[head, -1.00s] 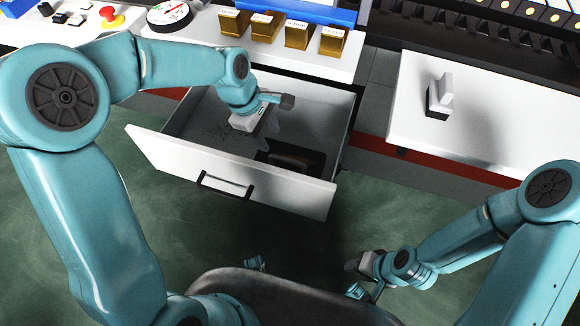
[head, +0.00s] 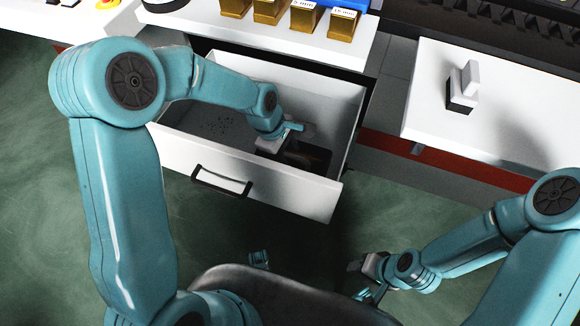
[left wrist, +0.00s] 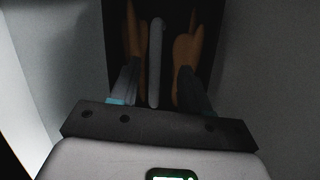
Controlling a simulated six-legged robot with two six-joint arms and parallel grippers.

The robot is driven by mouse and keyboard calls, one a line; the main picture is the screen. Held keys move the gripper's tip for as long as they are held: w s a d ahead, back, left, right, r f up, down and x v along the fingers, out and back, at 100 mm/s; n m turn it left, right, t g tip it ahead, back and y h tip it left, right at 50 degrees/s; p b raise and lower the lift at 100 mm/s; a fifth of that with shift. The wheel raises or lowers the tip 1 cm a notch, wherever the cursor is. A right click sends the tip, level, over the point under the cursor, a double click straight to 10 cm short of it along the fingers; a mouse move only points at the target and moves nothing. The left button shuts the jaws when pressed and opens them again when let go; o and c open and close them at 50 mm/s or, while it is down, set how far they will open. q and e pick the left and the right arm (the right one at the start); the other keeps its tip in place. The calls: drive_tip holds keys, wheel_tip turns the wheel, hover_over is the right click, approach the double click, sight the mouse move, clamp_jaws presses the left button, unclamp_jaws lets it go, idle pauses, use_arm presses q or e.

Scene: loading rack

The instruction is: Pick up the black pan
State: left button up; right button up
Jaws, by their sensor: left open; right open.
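A black, pan-like shape (head: 318,158) lies at the right end of the open drawer, with something brown in it. My left gripper (head: 292,143) reaches down into the drawer above it and hides part of it. In the left wrist view the black surface (left wrist: 168,12) fills the space beyond the fingers. A pale grey upright bar (left wrist: 155,60) shows between the open fingers, with a brown shape on each side. I cannot tell whether the fingers touch the bar. My right gripper (head: 362,270) is open and empty, low in front of the drawer.
The white drawer (head: 225,185) has a dark handle, and dark specks lie on its floor. Its walls stand close around my left gripper. Several gold blocks (head: 268,12) stand on the counter behind. A white-and-black device (head: 462,88) stands on the right counter, otherwise clear nearby.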

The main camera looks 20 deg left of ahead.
use_arm(q)
drive_tip(key=b, duration=0.2)
hover_over(290, 163)
drive_tip(key=s+d, duration=0.1)
drive_tip(key=s, duration=0.1)
drive_tip(key=x, duration=0.2)
drive_tip(key=a+x, duration=0.1)
drive_tip(key=x, duration=0.1)
drive_tip(key=shift+s+d+f, duration=0.1)
drive_tip(key=shift+f, duration=0.4)
drive_tip(key=shift+p, duration=0.3)
drive_tip(key=shift+c, duration=0.3)
clamp_jaws()
